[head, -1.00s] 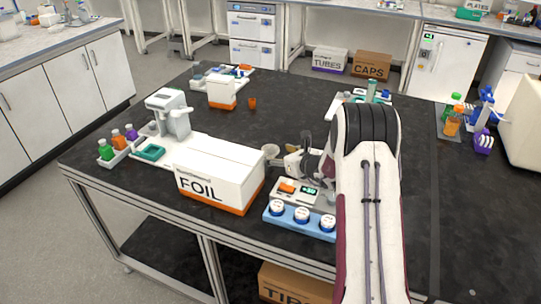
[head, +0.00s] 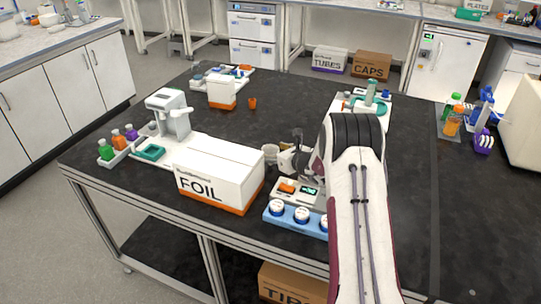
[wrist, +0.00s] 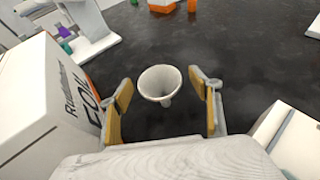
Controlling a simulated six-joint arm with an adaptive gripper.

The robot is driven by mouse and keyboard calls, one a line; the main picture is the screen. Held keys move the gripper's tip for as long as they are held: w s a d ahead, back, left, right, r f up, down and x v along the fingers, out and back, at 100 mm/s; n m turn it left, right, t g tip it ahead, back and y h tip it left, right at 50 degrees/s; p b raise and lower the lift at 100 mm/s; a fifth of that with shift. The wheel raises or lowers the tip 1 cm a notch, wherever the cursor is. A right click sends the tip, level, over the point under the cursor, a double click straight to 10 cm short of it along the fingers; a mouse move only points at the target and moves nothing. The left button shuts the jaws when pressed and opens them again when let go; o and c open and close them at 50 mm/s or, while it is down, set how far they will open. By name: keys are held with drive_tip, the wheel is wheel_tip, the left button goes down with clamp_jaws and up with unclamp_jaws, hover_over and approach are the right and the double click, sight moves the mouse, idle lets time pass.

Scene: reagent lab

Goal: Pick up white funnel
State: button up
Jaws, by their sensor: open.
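The white funnel (wrist: 160,80) stands on the black bench between my two fingertips as seen in the wrist view, slightly beyond them. Its wide mouth faces up toward the camera and its narrow end points down. My gripper (wrist: 164,105) is open, with one tan-padded finger on each side and nothing between the pads touching the funnel. In the head view the funnel (head: 270,153) shows just right of the FOIL box, and my gripper (head: 283,161) is close to its right side, partly hidden by my arm.
The FOIL box (head: 217,175) stands close on the left. A white dispenser (head: 170,115) is farther left. The bench behind the funnel is mostly clear.

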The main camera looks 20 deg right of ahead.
drive_tip(key=shift+x, duration=0.8)
drive_tip(key=c, duration=0.9)
